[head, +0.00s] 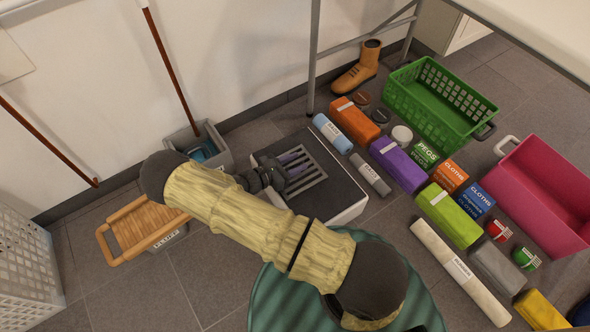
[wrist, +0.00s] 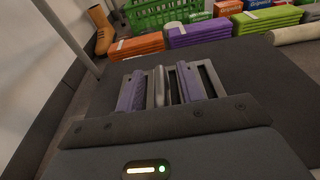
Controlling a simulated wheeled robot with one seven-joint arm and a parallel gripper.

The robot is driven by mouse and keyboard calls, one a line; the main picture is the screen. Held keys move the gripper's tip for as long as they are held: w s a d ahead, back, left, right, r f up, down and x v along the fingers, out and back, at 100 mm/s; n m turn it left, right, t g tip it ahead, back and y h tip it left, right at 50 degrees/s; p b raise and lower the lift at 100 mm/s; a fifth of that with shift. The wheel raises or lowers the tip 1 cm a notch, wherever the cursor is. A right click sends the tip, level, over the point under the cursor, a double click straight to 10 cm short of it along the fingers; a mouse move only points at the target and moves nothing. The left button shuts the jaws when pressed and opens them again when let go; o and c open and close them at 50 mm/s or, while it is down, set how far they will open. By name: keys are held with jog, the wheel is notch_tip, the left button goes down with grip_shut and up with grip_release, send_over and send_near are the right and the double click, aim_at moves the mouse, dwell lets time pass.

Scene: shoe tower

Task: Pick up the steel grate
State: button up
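The steel grate (head: 313,179) is a grey slotted plate. It lies on the dark top of a low white-sided box (head: 343,205), partly covered by my gripper in the head view. My gripper (head: 298,165) reaches over the grate from the left, its purple fingers low at the bars. In the wrist view the fingers of my gripper (wrist: 160,88) stand apart, with a grey bar of the grate (wrist: 161,84) between them. Dark gaps show beside that bar, so the fingers do not look closed on it. Whether the fingertips touch the grate is hidden.
A grey bucket (head: 217,157) and a wooden-topped stool (head: 143,228) stand to the left. Orange and purple packs (head: 397,165), a green basket (head: 436,105) and a pink crate (head: 545,195) lie to the right. A table leg (head: 313,60) rises behind the box.

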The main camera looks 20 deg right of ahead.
aim_at(295, 162)
grip_shut()
jog(key=shift+r, duration=0.1)
notch_tip(295, 162, up, 10)
jog(key=p, duration=0.6)
jog(key=shift+p, duration=0.4)
